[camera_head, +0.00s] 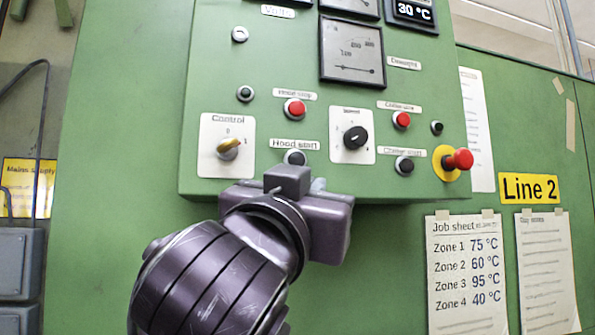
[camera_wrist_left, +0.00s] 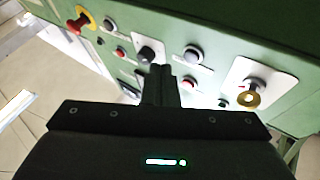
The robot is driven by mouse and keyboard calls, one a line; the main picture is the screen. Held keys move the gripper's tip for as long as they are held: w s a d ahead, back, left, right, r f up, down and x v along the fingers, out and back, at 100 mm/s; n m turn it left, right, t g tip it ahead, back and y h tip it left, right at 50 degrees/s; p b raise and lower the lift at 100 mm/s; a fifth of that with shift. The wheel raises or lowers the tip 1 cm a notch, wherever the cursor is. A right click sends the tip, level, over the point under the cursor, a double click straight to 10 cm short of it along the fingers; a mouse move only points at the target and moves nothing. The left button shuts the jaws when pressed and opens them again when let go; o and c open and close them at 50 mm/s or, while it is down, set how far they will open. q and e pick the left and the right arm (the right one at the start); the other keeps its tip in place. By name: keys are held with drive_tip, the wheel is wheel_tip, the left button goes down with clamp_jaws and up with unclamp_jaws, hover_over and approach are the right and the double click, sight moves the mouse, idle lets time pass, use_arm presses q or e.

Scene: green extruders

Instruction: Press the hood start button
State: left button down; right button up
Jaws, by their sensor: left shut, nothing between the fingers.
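The hood start button (camera_head: 295,157) is a dark round button under the "Hood start" label (camera_head: 294,143) on the green control panel. It also shows in the left wrist view (camera_wrist_left: 193,54), where the panel appears upside down. My left gripper (camera_head: 289,178) is just below the button in the head view and partly overlaps its lower edge. Its closed fingers (camera_wrist_left: 162,75) appear between the button and the black selector knob in the left wrist view. The fingers are shut and empty. I cannot tell any contact with the panel. My right gripper is not in view.
Job sheets (camera_head: 467,270) hang at lower right.

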use_arm(q)
drive_tip(key=shift+m+t+h, duration=0.4)
drive_tip(key=shift+m+h, duration=0.1)
drive_tip(key=s+r, duration=0.2)
drive_tip(key=s+d+r, duration=0.1)
drive_tip(key=r, duration=0.1)
drive_tip(key=shift+s+d+r, duration=0.2)
drive_tip(key=shift+s+r, duration=0.05)
drive_tip(key=shift+s, duration=0.1)
drive_tip(key=p, duration=0.2)
approach(298, 161)
drive_tip(key=w+d+r, duration=0.1)
drive_tip(key=r, duration=0.1)
drive_tip(key=w+d+r, duration=0.2)
drive_tip(key=shift+d, duration=0.35)
drive_tip(key=shift+w+a, duration=0.1)
drive_tip(key=shift+w, duration=0.45)
idle(0.5)
drive_tip(key=shift+w+a, duration=0.15)
drive_tip(key=shift+w, duration=0.2)
